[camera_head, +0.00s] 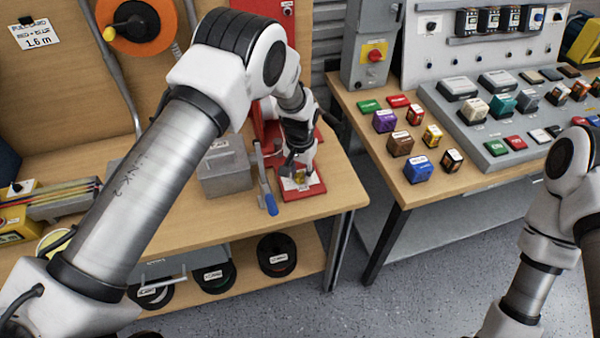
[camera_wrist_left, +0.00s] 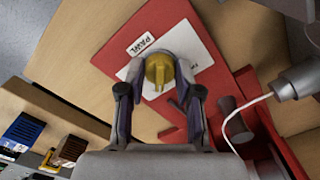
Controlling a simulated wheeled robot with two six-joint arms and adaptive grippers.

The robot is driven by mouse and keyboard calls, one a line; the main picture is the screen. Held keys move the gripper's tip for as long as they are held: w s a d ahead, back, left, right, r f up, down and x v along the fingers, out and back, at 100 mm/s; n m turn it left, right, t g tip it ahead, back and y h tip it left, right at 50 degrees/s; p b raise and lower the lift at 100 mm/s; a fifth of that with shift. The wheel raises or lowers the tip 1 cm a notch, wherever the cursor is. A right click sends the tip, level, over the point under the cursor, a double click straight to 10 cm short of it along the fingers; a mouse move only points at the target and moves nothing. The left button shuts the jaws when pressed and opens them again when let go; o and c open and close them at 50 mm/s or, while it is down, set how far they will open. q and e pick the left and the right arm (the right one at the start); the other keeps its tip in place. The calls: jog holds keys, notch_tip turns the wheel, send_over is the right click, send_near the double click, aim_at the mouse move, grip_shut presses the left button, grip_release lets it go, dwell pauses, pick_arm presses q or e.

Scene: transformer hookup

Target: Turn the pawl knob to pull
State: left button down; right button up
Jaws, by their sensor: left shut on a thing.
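The pawl knob (camera_wrist_left: 158,70) is a round yellow knob with a raised grip bar, seen in the left wrist view. It sits on a white panel on a red base (camera_wrist_left: 122,57), beside a label reading PAWL (camera_wrist_left: 141,43). My left gripper (camera_wrist_left: 157,76) is shut on the knob, one finger on each side. In the head view my left gripper (camera_head: 298,172) reaches down over the red base (camera_head: 312,190) and mostly hides the knob. The knob's pointing direction against its panel marks is hard to tell. My right arm shows at the right edge, but its gripper is out of view.
A second table (camera_head: 405,185) at right holds several coloured blocks. A grey cylinder with a white cable (camera_wrist_left: 300,80) is close by in the wrist view.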

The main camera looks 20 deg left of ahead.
aim_at(301, 173)
pick_arm(q)
jog(key=shift+s+f+m, duration=0.2)
jog(key=shift+m, duration=0.2)
jog(key=c, duration=0.8)
grip_release()
jog(key=shift+o, duration=0.2)
jog(key=shift+w, duration=0.25)
notch_tip(301, 173, up, 12)
jog(key=shift+f, duration=0.1)
